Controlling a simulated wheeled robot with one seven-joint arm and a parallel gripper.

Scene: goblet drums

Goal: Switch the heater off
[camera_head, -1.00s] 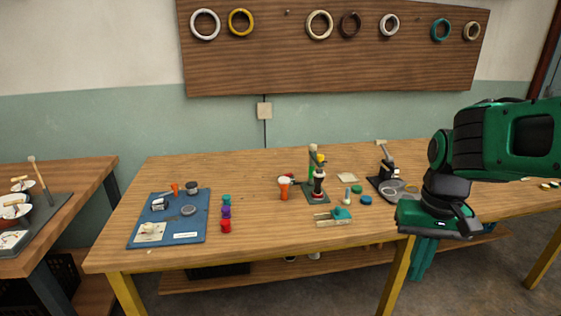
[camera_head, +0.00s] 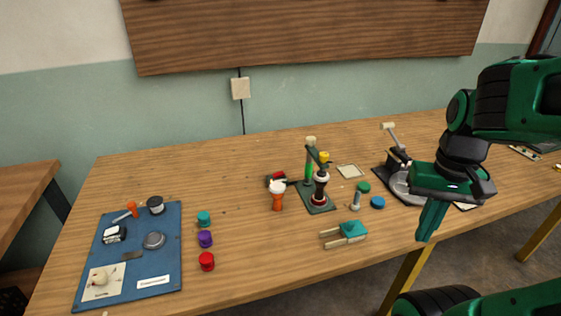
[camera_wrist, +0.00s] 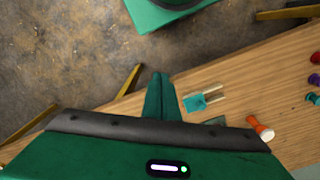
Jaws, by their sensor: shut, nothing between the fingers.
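I cannot tell for sure which thing is the heater. A small dark box with a red part (camera_head: 276,177) lies on the table behind the orange and white goblet drum (camera_head: 278,198); its switch is too small to make out. A dark stand (camera_head: 318,200) with a green column and a black and red piece stands just right of the drum. My gripper (camera_head: 428,232) is shut and empty, pointing down near the table's front edge, right of these things and apart from them. In the wrist view its green fingers (camera_wrist: 160,88) are together.
A teal-headed clamp-like tool (camera_head: 352,231) lies near the front edge. A black device on a dark base (camera_head: 380,168) stands close behind my gripper. A pale wall box (camera_head: 240,88) with a cord hangs above.

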